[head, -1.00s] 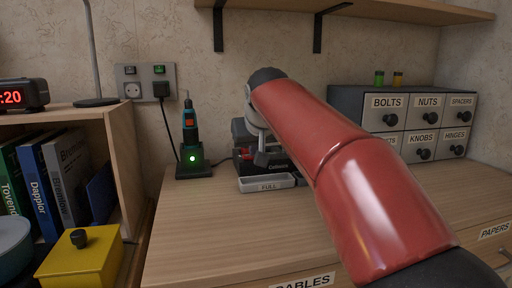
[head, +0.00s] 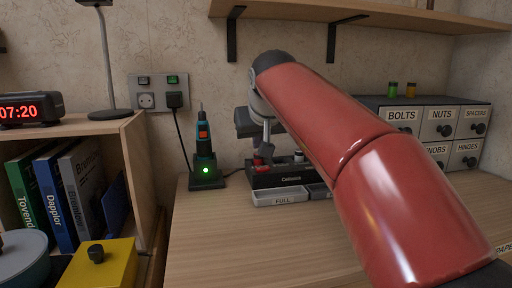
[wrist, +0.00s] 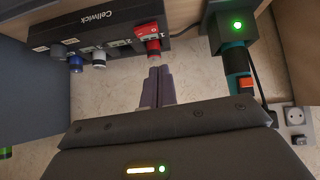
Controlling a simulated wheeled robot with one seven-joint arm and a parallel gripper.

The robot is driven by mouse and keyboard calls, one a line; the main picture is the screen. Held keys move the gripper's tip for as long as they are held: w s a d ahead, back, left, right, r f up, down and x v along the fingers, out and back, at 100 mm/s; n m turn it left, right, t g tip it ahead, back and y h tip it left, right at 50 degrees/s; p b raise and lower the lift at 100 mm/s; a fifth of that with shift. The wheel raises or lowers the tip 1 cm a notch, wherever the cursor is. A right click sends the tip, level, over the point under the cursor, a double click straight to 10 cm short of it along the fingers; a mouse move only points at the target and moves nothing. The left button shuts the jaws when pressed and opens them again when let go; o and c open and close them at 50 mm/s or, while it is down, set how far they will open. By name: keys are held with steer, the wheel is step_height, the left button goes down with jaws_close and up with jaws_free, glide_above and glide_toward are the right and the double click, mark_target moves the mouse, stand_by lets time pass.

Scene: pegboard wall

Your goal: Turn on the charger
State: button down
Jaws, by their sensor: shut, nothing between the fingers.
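The charger (head: 281,175) is a black box marked "Cellwick" on the desk against the wall. The wrist view shows it upside down at the top left (wrist: 90,28). A red part marked "1" (wrist: 148,38) sits at its right end there; I cannot tell whether it is a switch or a bay. Grey and blue round-ended parts (wrist: 76,64) stand along the same edge. My gripper (wrist: 160,70) is shut and empty, its fingertips close to the red part; contact cannot be told. In the head view my gripper (head: 262,150) is above the charger's left end, partly hidden.
A tool dock (head: 206,178) with a lit green light holds a blue-black screwdriver just left of the charger. A wall socket plate (head: 158,92) has a plug and cable. A tray marked "FULL" (head: 281,199) lies in front. Labelled drawers (head: 438,125) stand right.

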steer(key=v, duration=0.8)
steer(key=shift+s, duration=0.2)
steer(key=shift+d, duration=0.15)
steer(key=shift+w+d+r, duration=0.1)
steer(key=shift+w+d, duration=0.15)
steer(key=shift+d, duration=0.4)
steer(key=b, duration=0.2)
glide_above(268, 174)
step_height(268, 174, down, 9)
steer(key=shift+a+f, duration=0.1)
steer(key=shift+f, duration=0.95)
